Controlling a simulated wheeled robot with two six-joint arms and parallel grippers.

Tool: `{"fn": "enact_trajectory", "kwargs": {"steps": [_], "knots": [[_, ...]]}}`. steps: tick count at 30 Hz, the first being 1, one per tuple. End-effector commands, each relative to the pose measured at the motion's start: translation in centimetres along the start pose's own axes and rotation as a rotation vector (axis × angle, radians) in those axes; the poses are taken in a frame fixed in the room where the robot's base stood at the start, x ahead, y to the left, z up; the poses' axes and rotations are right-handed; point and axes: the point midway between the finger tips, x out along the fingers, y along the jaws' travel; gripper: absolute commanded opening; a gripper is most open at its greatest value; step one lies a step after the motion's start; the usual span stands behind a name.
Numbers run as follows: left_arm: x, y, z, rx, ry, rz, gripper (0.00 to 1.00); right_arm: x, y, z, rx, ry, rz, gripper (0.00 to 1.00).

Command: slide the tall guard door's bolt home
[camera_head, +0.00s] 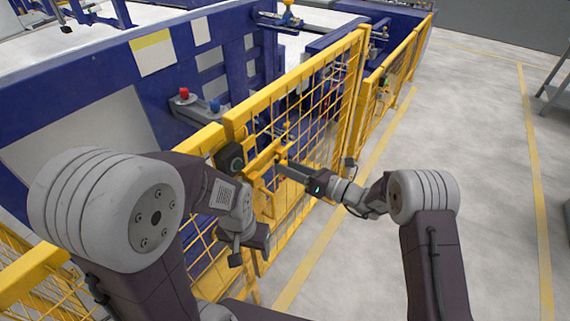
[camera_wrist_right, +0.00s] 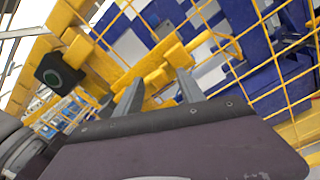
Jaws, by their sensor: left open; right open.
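The tall guard door (camera_head: 300,100) is a yellow mesh panel in the middle of the head view, standing along the blue machine. Its yellow bolt (camera_head: 263,160) sits at the door's left edge; yellow bolt parts (camera_wrist_right: 155,80) also show in the right wrist view. My right gripper (camera_head: 281,164) is open in front of the bolt. Its two fingers (camera_wrist_right: 160,80) lie apart with yellow bolt parts seen between and beyond them; contact cannot be told. My left gripper (camera_head: 240,256) is open and empty, low beside the fence and below the bolt.
Red (camera_head: 184,93) and blue (camera_head: 214,104) buttons stand behind the fence. The grey floor (camera_head: 470,130) at right is clear.

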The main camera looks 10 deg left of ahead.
Motion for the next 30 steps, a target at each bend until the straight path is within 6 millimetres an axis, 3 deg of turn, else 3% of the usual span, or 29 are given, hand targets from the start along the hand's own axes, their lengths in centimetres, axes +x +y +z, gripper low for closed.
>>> {"fn": "enact_trajectory", "kwargs": {"steps": [4,12,17,18,30], "knots": [[-0.3,0.0,0.0,0.000,0.000,0.000,0.61,1.6,0.0,0.0,0.000,0.001,0.001,0.46],[-0.3,0.0,0.0,0.000,0.000,0.000,0.61,1.9,0.0,-0.1,0.000,0.001,-0.001,0.46],[-0.3,0.0,0.0,0.000,0.000,0.000,0.61,1.8,0.0,0.0,0.000,0.001,0.000,0.04],[-0.3,0.0,0.0,0.000,0.000,0.000,0.61,1.8,0.0,0.0,0.000,0.001,0.000,0.00],[-0.3,0.0,0.0,0.000,0.000,0.000,0.61,1.8,0.0,0.0,-0.001,0.001,0.000,0.00]]}}
